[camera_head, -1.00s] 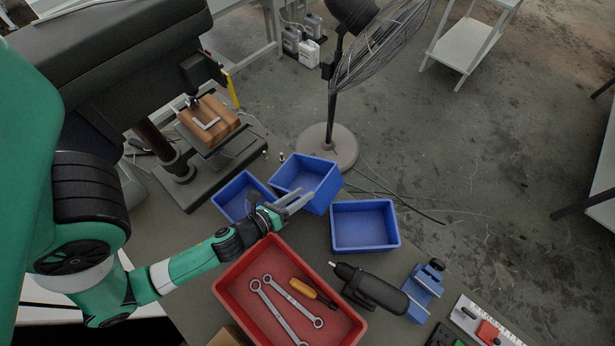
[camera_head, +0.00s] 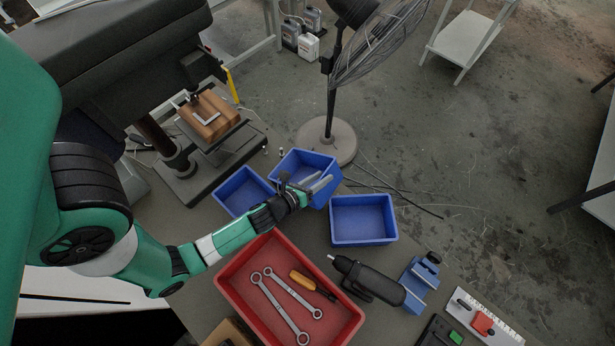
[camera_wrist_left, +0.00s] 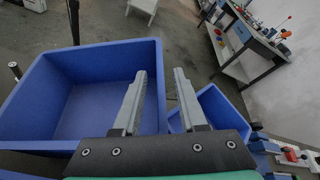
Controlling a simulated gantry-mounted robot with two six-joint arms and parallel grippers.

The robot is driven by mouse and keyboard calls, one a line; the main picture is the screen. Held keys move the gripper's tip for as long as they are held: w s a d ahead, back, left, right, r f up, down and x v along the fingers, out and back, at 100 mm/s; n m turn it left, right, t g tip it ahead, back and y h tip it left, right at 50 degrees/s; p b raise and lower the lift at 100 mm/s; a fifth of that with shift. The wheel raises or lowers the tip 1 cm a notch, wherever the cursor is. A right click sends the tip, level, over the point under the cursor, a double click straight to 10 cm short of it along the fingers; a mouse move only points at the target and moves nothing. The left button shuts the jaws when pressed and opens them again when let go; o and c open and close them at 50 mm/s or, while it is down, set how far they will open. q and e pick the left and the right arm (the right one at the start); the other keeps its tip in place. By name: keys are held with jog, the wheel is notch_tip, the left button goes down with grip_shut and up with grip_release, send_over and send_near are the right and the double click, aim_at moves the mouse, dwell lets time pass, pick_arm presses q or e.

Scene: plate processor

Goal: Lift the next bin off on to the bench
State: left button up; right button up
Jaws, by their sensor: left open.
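Three blue bins stand on the grey bench: a left bin (camera_head: 236,192), a middle bin (camera_head: 303,160) and a right bin (camera_head: 363,222). All three look empty. The middle bin's rim appears higher than the other two; what is under it is hidden. My left gripper (camera_head: 320,184) is open at the middle bin's near right side. In the left wrist view my left gripper (camera_wrist_left: 160,74) has one finger over the inside of the middle bin (camera_wrist_left: 100,90) and the other outside its wall. The right bin (camera_wrist_left: 222,108) shows beyond. My right gripper is not in view.
A red tray (camera_head: 232,292) with wrenches and a screwdriver lies below my left arm. A black power tool (camera_head: 368,281) and a blue vise-like block (camera_head: 420,284) are to its right. A drill press (camera_head: 215,140) stands behind left, a fan (camera_head: 328,140) behind.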

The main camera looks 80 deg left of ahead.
pick_arm(q)
jog(key=shift+x, duration=0.8)
grip_shut()
dwell(0.8)
